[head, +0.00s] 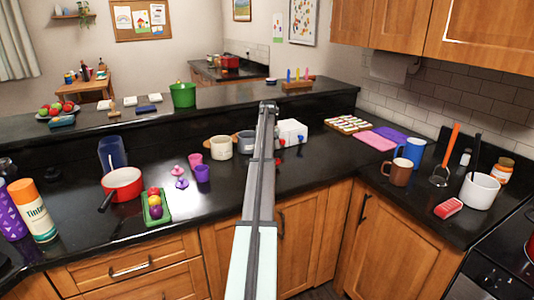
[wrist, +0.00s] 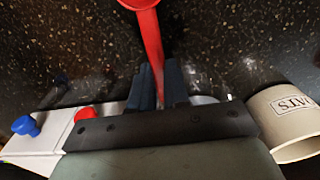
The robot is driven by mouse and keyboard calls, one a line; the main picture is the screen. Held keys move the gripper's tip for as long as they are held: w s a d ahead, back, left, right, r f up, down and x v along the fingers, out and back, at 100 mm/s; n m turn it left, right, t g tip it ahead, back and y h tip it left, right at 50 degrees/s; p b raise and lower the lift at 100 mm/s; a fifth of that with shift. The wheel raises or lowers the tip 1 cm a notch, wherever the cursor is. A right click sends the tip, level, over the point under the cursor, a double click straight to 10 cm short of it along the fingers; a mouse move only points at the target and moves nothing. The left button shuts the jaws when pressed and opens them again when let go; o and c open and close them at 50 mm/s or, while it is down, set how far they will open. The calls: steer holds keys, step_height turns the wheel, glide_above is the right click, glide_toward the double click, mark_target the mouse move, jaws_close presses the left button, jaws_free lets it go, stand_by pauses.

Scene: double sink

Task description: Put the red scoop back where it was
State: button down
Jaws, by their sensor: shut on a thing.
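The red scoop (wrist: 151,36) shows in the wrist view, its handle running down between my fingers and its bowl cut off by the top edge. My gripper (wrist: 159,84) is shut on the handle. The black speckled counter lies behind the scoop; I cannot tell how far below it is. In the head view my arm reaches over the counter and its far end (head: 268,107) is near the raised ledge. The scoop is not visible there, hidden by my arm.
A white box with red and blue knobs (wrist: 40,137) is at the left in the wrist view, and a cream lettered canister (wrist: 287,122) at the right. In the head view the white box (head: 291,132) and a cream canister (head: 221,147) flank my arm. A red pan (head: 123,184) stands farther left.

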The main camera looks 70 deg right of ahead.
steer(key=shift+f, duration=0.4)
steer(key=shift+f, duration=0.1)
steer(key=c, duration=1.1)
jaws_free()
step_height(320, 180, up, 12)
steer(key=shift+s+a, duration=0.15)
steer(key=shift+s, duration=0.05)
steer(key=shift+w, duration=0.1)
